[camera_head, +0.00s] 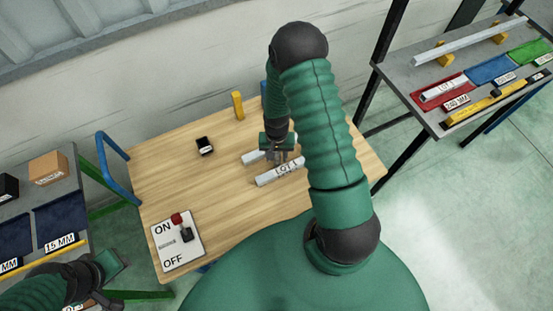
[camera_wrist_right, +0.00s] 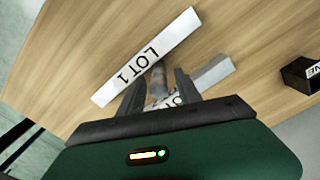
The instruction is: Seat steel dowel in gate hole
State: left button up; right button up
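My right gripper (camera_head: 278,156) points down over the wooden table. In the right wrist view its two dark fingers (camera_wrist_right: 160,82) stand apart, with a short grey cylinder (camera_wrist_right: 158,80), apparently the steel dowel, between them. Gaps show on both sides of the cylinder, so the gripper looks open. A pale bar marked LOT 1 (camera_head: 280,172) lies beside it; it also shows in the wrist view (camera_wrist_right: 145,58). A second pale bar (camera_head: 255,157) lies partly behind the gripper. I cannot make out a gate hole. My left gripper (camera_head: 105,268) is at the lower left, its fingers unclear.
A switch panel marked ON and OFF (camera_head: 178,240) lies at the table's front left. A small black block (camera_head: 204,146) and a yellow post (camera_head: 238,105) stand farther back.

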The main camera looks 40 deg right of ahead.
jog(key=shift+s, duration=0.1)
grip_shut()
jog(key=shift+r, duration=0.1)
